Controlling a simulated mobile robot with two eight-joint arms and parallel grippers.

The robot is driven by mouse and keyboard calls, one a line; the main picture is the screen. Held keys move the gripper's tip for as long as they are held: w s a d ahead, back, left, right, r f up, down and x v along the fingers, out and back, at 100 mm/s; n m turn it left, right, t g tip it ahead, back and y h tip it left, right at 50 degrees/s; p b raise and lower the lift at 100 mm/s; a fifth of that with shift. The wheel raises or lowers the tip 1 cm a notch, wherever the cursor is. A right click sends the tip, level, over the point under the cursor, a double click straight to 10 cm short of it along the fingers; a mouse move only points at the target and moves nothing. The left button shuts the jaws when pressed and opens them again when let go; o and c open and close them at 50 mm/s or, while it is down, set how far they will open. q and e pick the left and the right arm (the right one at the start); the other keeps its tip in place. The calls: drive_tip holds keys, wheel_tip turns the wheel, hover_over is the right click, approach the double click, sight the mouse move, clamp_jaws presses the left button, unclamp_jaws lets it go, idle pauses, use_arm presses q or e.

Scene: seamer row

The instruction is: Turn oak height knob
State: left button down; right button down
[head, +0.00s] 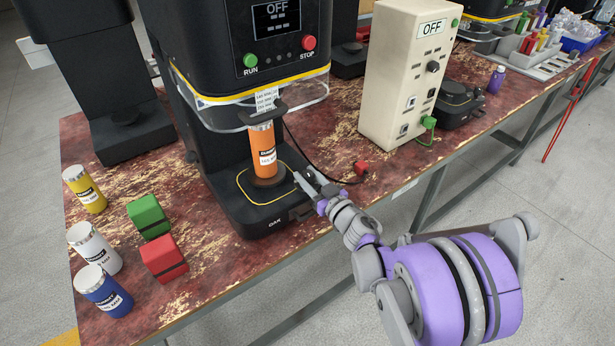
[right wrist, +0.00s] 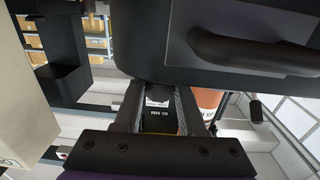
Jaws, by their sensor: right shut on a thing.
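The oak seamer stands mid-table, with its dark base (head: 250,222) marked OAK. An orange can (head: 263,150) stands upright on its round plate, under the clear guard; part of an orange can also shows in the right wrist view (right wrist: 208,100). My right gripper (head: 305,184) is at the right edge of that base, coming from the right. In the right wrist view its two fingers (right wrist: 159,103) are shut around a small dark knob (right wrist: 158,91), mostly hidden. A label ending in MM shows behind it. My left gripper is not in view.
Yellow (head: 85,188), white (head: 94,247) and blue (head: 103,290) cans and green (head: 149,216) and red (head: 164,259) blocks stand at left.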

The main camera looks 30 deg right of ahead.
drive_tip(key=n+y, duration=0.2)
drive_tip(key=y, duration=0.1)
drive_tip(key=shift+d+g+y, duration=0.15)
drive_tip(key=shift+g+y, duration=0.15)
drive_tip(key=n+g+y, duration=0.1)
drive_tip(key=n+y, duration=0.2)
drive_tip(key=y, duration=0.1)
drive_tip(key=shift+g, duration=0.3)
drive_tip(key=n+g+y, duration=0.3)
drive_tip(key=y, duration=0.1)
drive_tip(key=shift+n+g+y, duration=0.3)
drive_tip(key=shift+n+g+y+p, duration=0.45)
drive_tip(key=shift+n+g+y, duration=1.2)
drive_tip(key=shift+g, duration=0.55)
drive_tip(key=shift+n, duration=0.25)
drive_tip(key=shift+c, duration=2.4)
unclamp_jaws()
